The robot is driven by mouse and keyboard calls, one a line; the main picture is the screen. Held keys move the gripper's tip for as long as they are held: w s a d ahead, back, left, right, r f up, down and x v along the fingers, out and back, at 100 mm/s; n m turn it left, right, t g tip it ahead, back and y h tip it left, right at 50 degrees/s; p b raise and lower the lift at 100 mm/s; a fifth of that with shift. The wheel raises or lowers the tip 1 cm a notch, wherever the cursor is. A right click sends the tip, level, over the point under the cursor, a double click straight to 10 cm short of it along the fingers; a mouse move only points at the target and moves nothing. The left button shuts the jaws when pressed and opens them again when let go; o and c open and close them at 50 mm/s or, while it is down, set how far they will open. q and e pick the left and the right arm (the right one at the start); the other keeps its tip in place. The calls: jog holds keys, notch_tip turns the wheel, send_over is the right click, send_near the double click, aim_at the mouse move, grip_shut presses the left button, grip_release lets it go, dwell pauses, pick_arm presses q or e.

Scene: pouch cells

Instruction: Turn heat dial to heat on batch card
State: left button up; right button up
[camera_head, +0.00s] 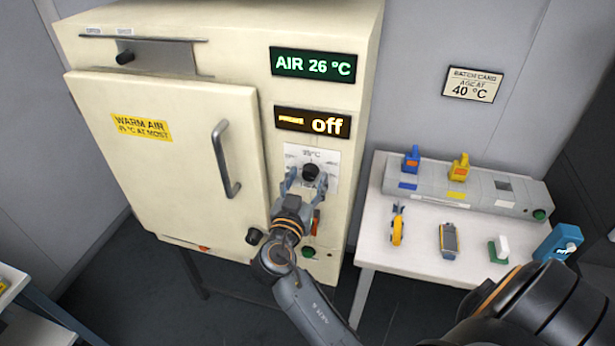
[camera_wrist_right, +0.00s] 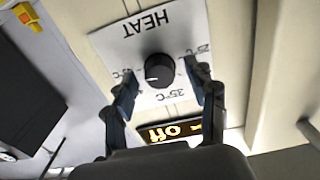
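The heat dial (camera_head: 311,172) is a black round knob on a white plate on the front of the cream oven. It also shows in the right wrist view (camera_wrist_right: 160,70), upside down below the word HEAT, with a white mark on its face. My right gripper (camera_head: 306,184) is just in front of the dial. In the wrist view its fingers (camera_wrist_right: 165,88) are open, one on each side of the dial, with gaps showing. The display (camera_head: 312,123) above the dial reads "off". The batch card (camera_head: 473,85) on the wall reads "age at 40 °C". My left gripper is not in view.
The oven door (camera_head: 165,150) is shut, with a grey handle (camera_head: 226,160) left of the dial. The air display (camera_head: 313,64) reads 26 °C. A white table (camera_head: 385,252) at right holds a grey rack (camera_head: 430,190) and several small items.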

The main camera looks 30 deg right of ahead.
jog(key=c, duration=1.1)
jog(key=shift+c, duration=0.2)
jog(key=shift+f+n+b, duration=0.1)
jog(key=shift+n+b, duration=0.35)
jog(key=shift+n, duration=0.15)
jog(key=shift+n+b, duration=0.5)
jog(key=shift+n, duration=0.6)
jog(key=n, duration=0.2)
jog(key=shift+n, duration=0.3)
jog(key=shift+r+n, duration=0.2)
jog(key=shift+n, duration=1.6)
jog(key=o, duration=1.1)
jog(key=shift+d+f, duration=0.1)
